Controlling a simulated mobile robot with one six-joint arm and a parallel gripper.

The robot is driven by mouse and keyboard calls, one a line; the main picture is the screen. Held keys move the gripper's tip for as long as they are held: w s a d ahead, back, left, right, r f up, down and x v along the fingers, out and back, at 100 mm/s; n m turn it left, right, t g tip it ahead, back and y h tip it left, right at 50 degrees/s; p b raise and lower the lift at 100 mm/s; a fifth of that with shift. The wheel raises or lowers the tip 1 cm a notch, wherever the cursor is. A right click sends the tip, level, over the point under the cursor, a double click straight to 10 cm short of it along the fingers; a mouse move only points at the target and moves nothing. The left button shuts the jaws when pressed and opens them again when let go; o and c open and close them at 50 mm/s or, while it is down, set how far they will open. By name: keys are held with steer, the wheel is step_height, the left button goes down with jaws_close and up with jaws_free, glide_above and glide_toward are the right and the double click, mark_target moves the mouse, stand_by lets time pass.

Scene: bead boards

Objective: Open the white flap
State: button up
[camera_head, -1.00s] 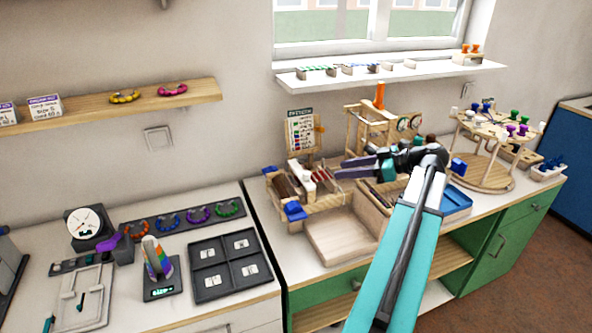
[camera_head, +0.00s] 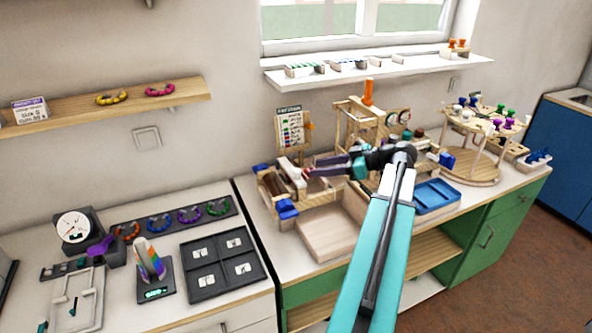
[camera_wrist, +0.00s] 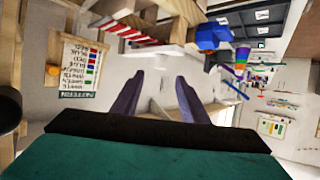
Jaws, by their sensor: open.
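A white piece (camera_head: 289,167) that looks like the white flap sits on top of the wooden bead unit, with red parts beside it. In the wrist view a red-and-white striped edge (camera_wrist: 135,28) shows at the top; I cannot tell whether it belongs to the flap. My gripper (camera_head: 312,168) has purple fingers pointing left, with the tips close to the white piece. I cannot tell whether they touch it. In the wrist view my gripper (camera_wrist: 156,85) is open, with nothing clearly held between its fingers.
A wooden tray (camera_head: 325,235) lies in front of the unit, with blue blocks (camera_head: 288,208) at its left. A wooden frame with an orange peg (camera_head: 368,92) stands behind my gripper. A colour chart board (camera_head: 289,128) stands at the back. A blue tray (camera_head: 436,196) is at the right.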

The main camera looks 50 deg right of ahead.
mark_target(300, 171)
steer(key=p+x, duration=0.2)
steer(key=x, duration=0.7)
steer(key=shift+w+f, duration=0.1)
steer(key=shift+f, duration=0.05)
jaws_close()
